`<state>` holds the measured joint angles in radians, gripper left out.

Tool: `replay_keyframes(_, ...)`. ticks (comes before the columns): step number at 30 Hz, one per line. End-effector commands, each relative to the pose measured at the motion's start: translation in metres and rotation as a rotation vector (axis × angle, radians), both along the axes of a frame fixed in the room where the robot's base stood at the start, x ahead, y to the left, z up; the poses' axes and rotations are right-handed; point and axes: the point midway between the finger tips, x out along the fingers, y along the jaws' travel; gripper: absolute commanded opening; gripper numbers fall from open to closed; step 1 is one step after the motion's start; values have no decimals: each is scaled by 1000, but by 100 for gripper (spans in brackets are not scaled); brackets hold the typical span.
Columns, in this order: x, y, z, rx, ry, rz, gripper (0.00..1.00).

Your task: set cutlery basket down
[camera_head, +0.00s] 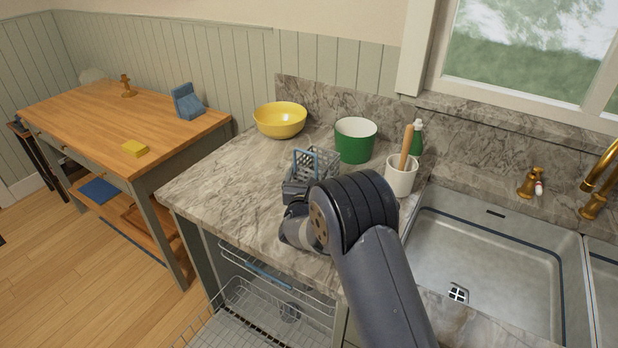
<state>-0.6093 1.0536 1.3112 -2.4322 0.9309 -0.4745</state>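The cutlery basket (326,161) is a small grey-blue slatted basket on or just above the marble counter, left of the green pot. A blue upright frame at its near left looks like its handle. My gripper (295,187) is right at the near left side of the basket, at the foot of that frame. My arm and wrist come in from the lower right and hide the near side of the basket. The fingertips are too small and too covered to tell whether they grip it. Whether the basket's underside touches the counter is also unclear.
On the counter (222,185) stand a yellow bowl (280,122), a green pot (354,145), a white crock (401,178) with a wooden handle, and a green bottle (417,140). The sink (500,262) is right. An open dishwasher rack (275,300) is below. Counter left is clear.

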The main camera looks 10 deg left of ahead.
Motion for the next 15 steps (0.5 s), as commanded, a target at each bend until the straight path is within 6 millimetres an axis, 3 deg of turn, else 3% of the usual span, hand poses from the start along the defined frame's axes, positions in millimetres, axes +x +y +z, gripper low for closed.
replay_keyframes(3,0,0,0,0,0,0,100)
replay_keyframes(15,-5,0,2,0,1,1,100)
